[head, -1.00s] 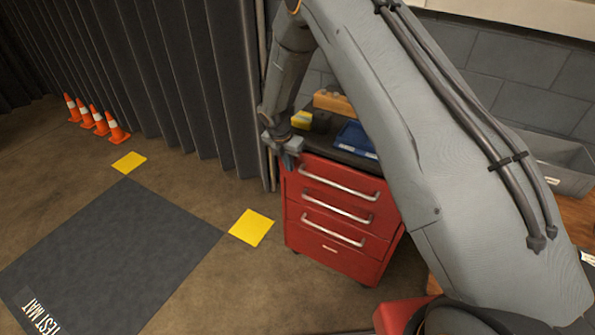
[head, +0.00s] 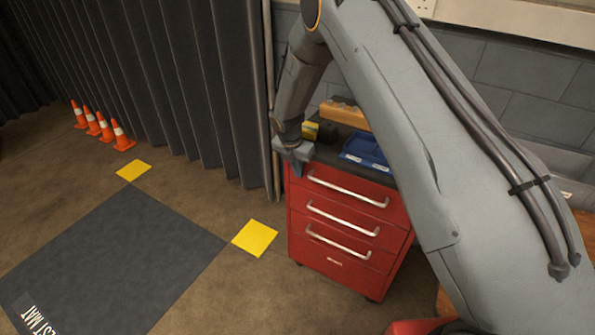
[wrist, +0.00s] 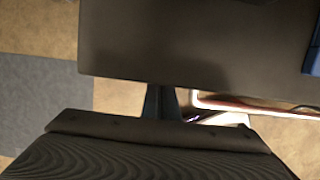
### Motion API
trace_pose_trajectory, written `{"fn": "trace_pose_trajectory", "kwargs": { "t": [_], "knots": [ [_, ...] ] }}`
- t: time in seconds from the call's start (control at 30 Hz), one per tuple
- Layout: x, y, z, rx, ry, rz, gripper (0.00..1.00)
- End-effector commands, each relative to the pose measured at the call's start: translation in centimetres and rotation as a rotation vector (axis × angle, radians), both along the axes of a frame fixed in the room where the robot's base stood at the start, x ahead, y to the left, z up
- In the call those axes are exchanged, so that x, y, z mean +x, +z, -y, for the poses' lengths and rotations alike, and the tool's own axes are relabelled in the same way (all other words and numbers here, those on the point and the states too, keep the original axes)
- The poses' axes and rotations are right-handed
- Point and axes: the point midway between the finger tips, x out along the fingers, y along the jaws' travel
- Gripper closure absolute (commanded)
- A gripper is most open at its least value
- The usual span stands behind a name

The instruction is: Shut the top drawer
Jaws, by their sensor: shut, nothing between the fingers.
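The red drawer cabinet (head: 340,262) has a dark top and several drawers with pale bar handles. The top drawer (head: 345,188) is the uppermost one, and its front looks nearly in line with the fronts below; I cannot tell whether a small gap is left. My gripper (head: 297,172) is shut and empty, pointing down at the cabinet's top front left corner. In the wrist view, the shut fingers (wrist: 161,103) are just in front of the dark cabinet top (wrist: 180,45). A pale handle-like bar with a thin red strip shows right of them. Contact is unclear.
A dark curtain (head: 190,80) hangs to the left. Traffic cones (head: 122,137) stand by it. The floor mat (head: 120,250) lies clear at the front left.

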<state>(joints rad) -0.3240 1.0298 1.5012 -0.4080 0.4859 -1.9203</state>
Motion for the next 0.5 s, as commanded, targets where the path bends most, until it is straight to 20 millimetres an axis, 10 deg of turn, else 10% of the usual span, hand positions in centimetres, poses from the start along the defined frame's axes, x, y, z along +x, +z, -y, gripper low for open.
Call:
{"fn": "trace_pose_trajectory", "kwargs": {
  "t": [0.27, 0.5],
  "knots": [
    [-2.7, 0.3, -2.6, -0.001, 0.009, -0.001, 1.0],
    [-3.2, 4.7, -2.4, 0.0, -0.003, 0.003, 1.0]
  ]
}}
